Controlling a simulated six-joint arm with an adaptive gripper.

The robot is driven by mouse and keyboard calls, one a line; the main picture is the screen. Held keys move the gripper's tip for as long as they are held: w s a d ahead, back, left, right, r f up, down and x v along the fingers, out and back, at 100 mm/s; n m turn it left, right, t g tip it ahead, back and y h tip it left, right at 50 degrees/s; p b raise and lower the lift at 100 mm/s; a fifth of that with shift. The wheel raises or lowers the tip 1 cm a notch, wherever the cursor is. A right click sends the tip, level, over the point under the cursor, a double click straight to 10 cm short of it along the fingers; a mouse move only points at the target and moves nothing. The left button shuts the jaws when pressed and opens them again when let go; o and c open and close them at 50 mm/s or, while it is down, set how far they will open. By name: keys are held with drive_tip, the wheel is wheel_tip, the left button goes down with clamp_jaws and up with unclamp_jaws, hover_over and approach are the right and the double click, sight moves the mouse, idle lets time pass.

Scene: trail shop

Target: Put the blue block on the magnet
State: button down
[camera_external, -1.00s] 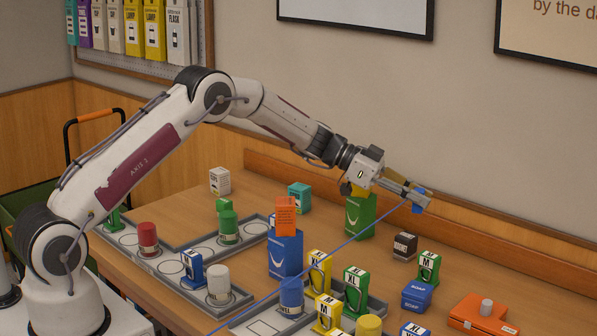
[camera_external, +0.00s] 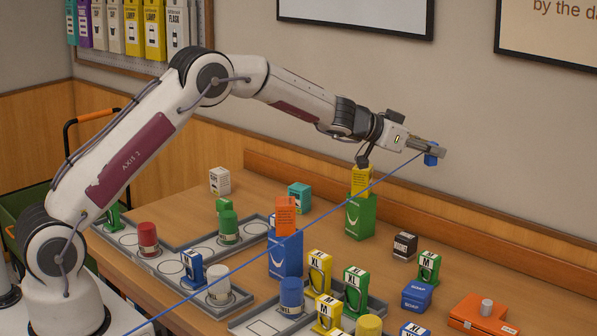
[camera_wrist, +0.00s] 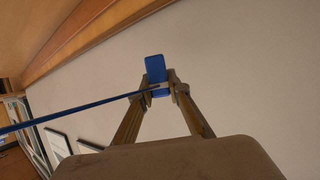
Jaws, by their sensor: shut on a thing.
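My gripper (camera_external: 427,151) is raised high above the right part of the table, near the wall. It is shut on a small blue block (camera_external: 432,159), which hangs at the fingertips. In the wrist view the blue block (camera_wrist: 155,68) sticks out beyond the two fingers (camera_wrist: 159,90). A thin straight blue line or cord (camera_external: 290,238) runs from the fingertips down to the lower left. I cannot pick out the magnet for certain. An orange case with a grey round knob (camera_external: 484,313) lies at the table's right front.
A green bag with a yellow box on top (camera_external: 360,213) stands below my wrist. A blue bag (camera_external: 286,254) carries an orange box (camera_external: 285,216). Grey trays (camera_external: 243,328) with cylinders and several cards fill the front. A blue soap box (camera_external: 416,298) and dark box (camera_external: 404,246) stand right.

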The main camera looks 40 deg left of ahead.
drive_tip(key=shift+w+a+n+y, duration=0.15)
drive_tip(key=shift+a+n+y, duration=0.25)
drive_tip(key=shift+y, duration=0.1)
drive_tip(key=shift+f, duration=0.1)
drive_tip(key=shift+a+f+n+t+y, duration=0.25)
drive_tip(key=shift+a+n+t+y, duration=0.15)
drive_tip(key=shift+n+y, duration=0.15)
drive_tip(key=shift+s+a+f+n+y, duration=0.35)
drive_tip(key=shift+f+n+y, duration=0.2)
drive_tip(key=shift+y, duration=0.1)
drive_tip(key=s+f+n+y, duration=0.2)
drive_tip(key=s+f, duration=0.2)
drive_tip(key=f, duration=0.1)
drive_tip(key=shift+s+d+f+t+y, duration=0.2)
drive_tip(key=shift+f+t+y, duration=0.1)
idle(0.3)
drive_tip(key=shift+f, duration=3.1)
